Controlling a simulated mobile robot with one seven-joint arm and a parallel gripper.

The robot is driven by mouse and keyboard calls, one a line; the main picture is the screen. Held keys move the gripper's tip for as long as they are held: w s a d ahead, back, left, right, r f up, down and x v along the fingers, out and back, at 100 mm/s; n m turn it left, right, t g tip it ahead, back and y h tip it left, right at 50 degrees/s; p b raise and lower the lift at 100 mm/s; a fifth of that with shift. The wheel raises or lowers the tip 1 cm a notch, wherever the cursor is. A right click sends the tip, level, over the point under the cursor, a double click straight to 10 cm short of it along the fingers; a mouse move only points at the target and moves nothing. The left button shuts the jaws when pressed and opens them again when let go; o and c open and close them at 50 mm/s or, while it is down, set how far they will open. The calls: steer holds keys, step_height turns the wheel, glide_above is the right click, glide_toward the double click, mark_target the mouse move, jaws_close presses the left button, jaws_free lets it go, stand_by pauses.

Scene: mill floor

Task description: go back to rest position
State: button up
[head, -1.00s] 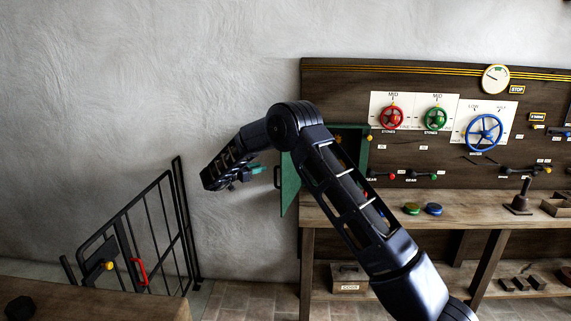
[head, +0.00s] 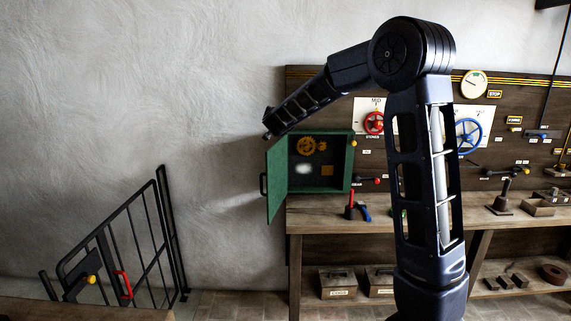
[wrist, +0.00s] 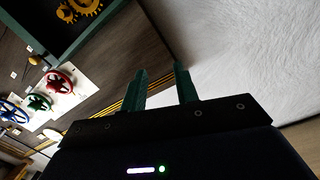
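My gripper (wrist: 162,82) shows in the wrist view as two green fingers with a gap between them and nothing held. In the head view my arm is raised and bent at a high elbow, with its wrist end pointing left and down beside the wall, above the green cabinet (head: 320,189). The fingers cannot be made out there. The cabinet stands open, its door (head: 276,185) swung out to the left and apart from my arm. Gold gears (head: 308,146) show inside; they also show in the wrist view (wrist: 78,8).
A wooden bench (head: 330,218) and control board with a red wheel (head: 373,122) and a blue wheel (head: 468,136) stand on the right, partly behind my arm. A black metal gate (head: 130,245) is at lower left. The wall space at left is clear.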

steer(key=s+d+n+g+y, duration=0.5)
steer(key=s+d, duration=0.8)
steer(key=s, duration=0.5)
steer(key=s+d+f+g+h, duration=0.1)
steer(key=s+d+f, duration=0.3)
steer(key=s, duration=0.6)
steer(key=s+d+f+g+h, duration=0.2)
steer(key=s+d+f+g, duration=0.2)
steer(key=s+d, duration=0.3)
steer(key=s+d+f+g+h, duration=0.1)
steer(key=s+d+f, duration=0.5)
steer(key=s, duration=0.8)
steer(key=shift+m+g+h, duration=0.3)
steer(key=shift+g, duration=0.5)
